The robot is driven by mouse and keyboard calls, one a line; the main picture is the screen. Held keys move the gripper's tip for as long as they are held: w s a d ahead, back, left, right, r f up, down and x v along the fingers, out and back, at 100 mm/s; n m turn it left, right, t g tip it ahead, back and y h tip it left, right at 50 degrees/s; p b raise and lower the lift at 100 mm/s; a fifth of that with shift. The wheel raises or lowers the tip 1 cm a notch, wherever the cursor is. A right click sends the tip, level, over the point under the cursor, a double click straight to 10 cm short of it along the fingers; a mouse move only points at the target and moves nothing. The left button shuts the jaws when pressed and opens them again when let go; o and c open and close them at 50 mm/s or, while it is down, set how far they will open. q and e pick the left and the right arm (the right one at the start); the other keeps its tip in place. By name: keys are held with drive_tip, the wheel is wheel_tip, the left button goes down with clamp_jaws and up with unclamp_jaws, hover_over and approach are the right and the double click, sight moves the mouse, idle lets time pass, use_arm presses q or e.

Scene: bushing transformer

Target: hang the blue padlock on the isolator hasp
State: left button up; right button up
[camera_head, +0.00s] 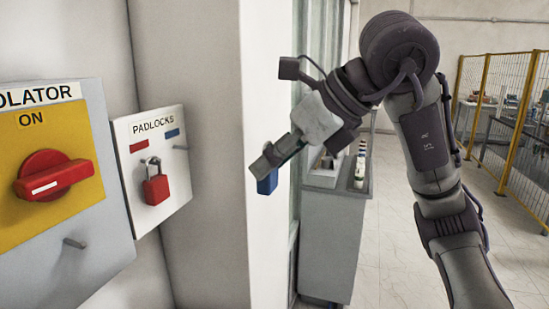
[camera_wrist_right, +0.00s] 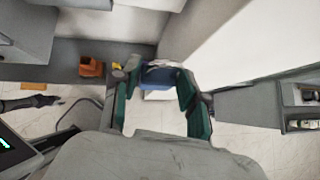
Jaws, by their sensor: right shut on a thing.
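The blue padlock (camera_head: 267,182) is held in my right gripper (camera_head: 270,163), which is shut on it in front of the white wall edge. The padlock also shows between the fingers in the right wrist view (camera_wrist_right: 155,80); its shackle is hard to make out. The isolator panel (camera_head: 90,275) is at the far left, with a red rotary handle (camera_head: 55,176) on a yellow plate marked ON. A small metal peg (camera_head: 75,243) sticks out below the plate; I cannot tell whether it is the hasp. The padlock is well apart from the panel, to its right.
A PADLOCKS board (camera_head: 135,200) beside the isolator holds a red padlock (camera_head: 157,187) on a peg; the peg under the blue mark (camera_head: 181,147) is empty. A wall edge (camera_head: 260,100) stands between the board and my right arm. A grey cabinet (camera_head: 330,240) is behind the arm.

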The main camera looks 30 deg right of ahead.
drive_tip(key=s+d+b, duration=0.1)
drive_tip(key=s+d, duration=0.3)
drive_tip(key=s, duration=0.1)
drive_tip(key=shift+s+d, duration=0.15)
drive_tip(key=shift+s, duration=0.1)
idle(1.0)
idle(0.9)
